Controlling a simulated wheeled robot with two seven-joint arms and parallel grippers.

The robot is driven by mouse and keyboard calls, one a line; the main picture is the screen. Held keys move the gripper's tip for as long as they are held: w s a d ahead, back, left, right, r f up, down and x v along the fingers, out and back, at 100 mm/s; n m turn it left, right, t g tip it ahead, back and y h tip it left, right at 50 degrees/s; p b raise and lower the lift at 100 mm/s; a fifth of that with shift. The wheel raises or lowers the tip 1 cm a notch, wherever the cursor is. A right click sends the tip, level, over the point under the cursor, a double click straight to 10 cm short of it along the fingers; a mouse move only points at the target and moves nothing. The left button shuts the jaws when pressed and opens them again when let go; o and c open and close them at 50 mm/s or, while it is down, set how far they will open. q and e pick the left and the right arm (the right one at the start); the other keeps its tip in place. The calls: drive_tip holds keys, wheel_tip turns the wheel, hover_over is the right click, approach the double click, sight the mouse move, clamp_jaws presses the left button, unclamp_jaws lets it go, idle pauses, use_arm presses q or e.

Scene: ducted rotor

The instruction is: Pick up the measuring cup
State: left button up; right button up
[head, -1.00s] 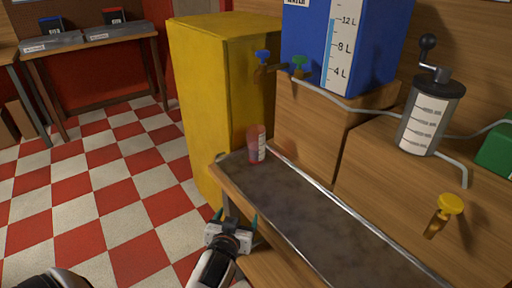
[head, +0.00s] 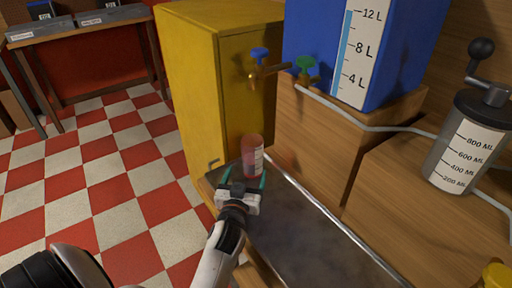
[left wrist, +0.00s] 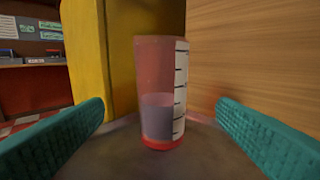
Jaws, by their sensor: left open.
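The measuring cup (head: 252,158) is a reddish see-through cylinder with a white scale strip. It stands upright at the far end of the dark metal tray top (head: 300,235), below the taps. In the left wrist view the cup (left wrist: 161,95) stands between the fingers, further ahead, with greyish liquid in its lower part. My left gripper (head: 242,184) is open, its teal fingers pointing at the cup from the near side. In the left wrist view the fingers (left wrist: 160,135) are wide apart, with a gap on both sides of the cup. My right gripper is not in view.
A yellow cabinet (head: 190,90) stands close behind and left of the cup. Brass taps with a blue handle (head: 260,55) and green handle (head: 304,64) stick out above. A blue tank (head: 400,50) and a grey graduated cylinder (head: 462,150) stand at right.

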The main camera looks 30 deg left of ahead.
sight(249, 161)
use_arm(q)
drive_tip(key=x, duration=0.5)
drive_tip(key=shift+w+a+r+p, duration=0.1)
drive_tip(key=shift+w+r+p, duration=0.1)
drive_tip(key=shift+r+p, duration=0.1)
drive_tip(key=x, duration=0.5)
drive_tip(key=shift+r+p, duration=0.1)
drive_tip(key=shift+p, duration=0.2)
drive_tip(key=shift+w, duration=0.3)
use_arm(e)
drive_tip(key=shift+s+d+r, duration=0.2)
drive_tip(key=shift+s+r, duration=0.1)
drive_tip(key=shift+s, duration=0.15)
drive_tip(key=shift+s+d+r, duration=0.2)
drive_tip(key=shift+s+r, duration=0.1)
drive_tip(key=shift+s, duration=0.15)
use_arm(q)
drive_tip(key=shift+s, duration=0.1)
drive_tip(key=shift+c, duration=0.3)
